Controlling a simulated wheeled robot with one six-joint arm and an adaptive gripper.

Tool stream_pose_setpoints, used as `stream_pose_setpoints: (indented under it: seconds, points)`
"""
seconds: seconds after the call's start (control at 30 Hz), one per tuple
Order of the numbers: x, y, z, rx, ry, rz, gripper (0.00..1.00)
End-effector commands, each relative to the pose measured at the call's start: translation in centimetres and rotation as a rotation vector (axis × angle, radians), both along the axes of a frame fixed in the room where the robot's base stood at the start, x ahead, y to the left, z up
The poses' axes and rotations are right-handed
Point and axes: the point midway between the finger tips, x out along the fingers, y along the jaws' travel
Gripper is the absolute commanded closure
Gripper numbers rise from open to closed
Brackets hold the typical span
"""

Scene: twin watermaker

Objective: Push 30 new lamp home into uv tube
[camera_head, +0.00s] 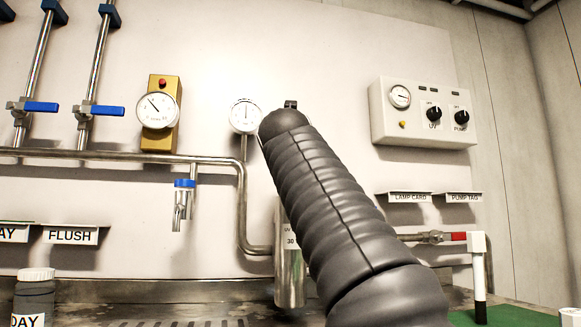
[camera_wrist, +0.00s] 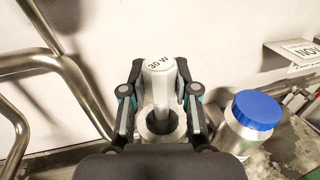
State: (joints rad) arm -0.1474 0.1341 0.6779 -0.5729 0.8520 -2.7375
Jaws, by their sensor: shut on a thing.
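The new lamp (camera_wrist: 160,75) is white with a "30 W" label on its end. In the wrist view it stands between the fingers of my gripper (camera_wrist: 160,92), which is shut on it. The metal uv tube (camera_wrist: 163,128) is below, with its round dark mouth at the lamp's lower part. How deep the lamp sits in the mouth is hard to tell. In the head view the steel uv tube (camera_head: 290,283) carries a label reading "UV" and "30". My dark ribbed arm hides its upper part, the lamp and my gripper there.
A blue-capped container (camera_wrist: 257,110) stands close right of the tube in the wrist view. Bent steel pipes (camera_wrist: 65,75) run at the left. In the head view, a control box (camera_head: 423,115) and gauges (camera_head: 158,109) are on the wall, and a white-capped bottle (camera_head: 34,295) is at lower left.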

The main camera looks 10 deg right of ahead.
Motion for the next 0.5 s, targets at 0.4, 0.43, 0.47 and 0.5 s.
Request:
stream_pose_setpoints:
  seconds: [0.4,0.43,0.47,0.5]
  points:
    - [-0.04,0.00,-0.88,0.001,-0.001,0.000,0.96]
    - [-0.03,0.00,-0.95,0.000,-0.001,0.000,0.96]
    - [-0.03,0.00,-1.02,0.000,0.000,0.000,0.96]
    - [-0.02,-0.01,-1.11,0.000,0.000,0.000,0.96]
